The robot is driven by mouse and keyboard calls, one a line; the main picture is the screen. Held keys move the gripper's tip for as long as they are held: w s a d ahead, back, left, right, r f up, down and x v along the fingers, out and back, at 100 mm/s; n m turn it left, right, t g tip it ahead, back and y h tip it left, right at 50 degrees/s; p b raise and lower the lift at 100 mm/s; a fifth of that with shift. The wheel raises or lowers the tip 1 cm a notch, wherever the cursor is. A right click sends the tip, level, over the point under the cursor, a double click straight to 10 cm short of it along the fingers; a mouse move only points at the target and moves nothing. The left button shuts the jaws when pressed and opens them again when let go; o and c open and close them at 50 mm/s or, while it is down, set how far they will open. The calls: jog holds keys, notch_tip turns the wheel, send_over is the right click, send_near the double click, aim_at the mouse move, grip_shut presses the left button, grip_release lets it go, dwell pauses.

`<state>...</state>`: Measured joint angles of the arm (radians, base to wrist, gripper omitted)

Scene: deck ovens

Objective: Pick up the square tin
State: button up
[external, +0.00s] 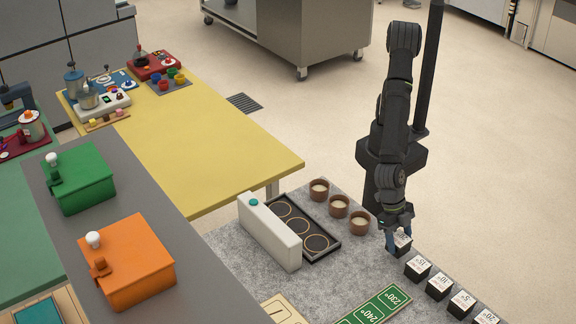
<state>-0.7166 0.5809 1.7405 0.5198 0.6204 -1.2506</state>
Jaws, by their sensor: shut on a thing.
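My gripper (399,237) points down at the right end of the grey speckled worktop (228,246). Its bluish fingers are shut on a small dark block (404,249) with a white printed top, at the far end of a row of similar blocks. The fingers hide part of this block and its marking. I cannot tell whether it is clear of the worktop. No thing is plainly recognisable as a square tin.
Blocks marked 15 (418,268), 10 (438,286), 5 (461,303) and 20 (486,317) run toward the lower right. Three brown cups (359,224), a ringed black tray (331,246) and a white upright box (272,236) stand left. A green temperature board (374,306) lies in front.

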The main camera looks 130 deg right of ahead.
jog(key=w+d+r, duration=0.3)
jog(key=d+r, duration=0.4)
jog(key=d, duration=0.4)
jog(key=shift+d+r, duration=0.2)
jog(key=w+d+m+t+h, duration=0.15)
jog(key=w+d+m, duration=0.25)
jog(key=d, duration=1.2)
jog(key=w+d+m+t+y, duration=0.15)
jog(key=w+d+m, duration=0.25)
jog(key=d, duration=1.1)
jog(key=s+d+m+t+h, duration=0.15)
jog(key=s+d+m, duration=0.5)
jog(key=d, duration=0.85)
jog(key=s+d+m+h, duration=0.35)
jog(key=s+d, duration=0.65)
jog(key=d, duration=0.6)
jog(key=shift+y, duration=0.3)
jog(key=w+a+f, duration=0.1)
jog(key=w+f, duration=0.1)
jog(key=w, duration=0.1)
jog(key=w+a+f, duration=0.2)
jog(key=w, duration=0.1)
jog(key=w+a+f, duration=0.2)
jog(key=w, duration=0.1)
jog(key=shift+w+f, duration=0.25)
jog(key=shift+w, duration=0.15)
jog(key=shift+w+a+f, duration=0.1)
jog(key=shift+f, duration=2)
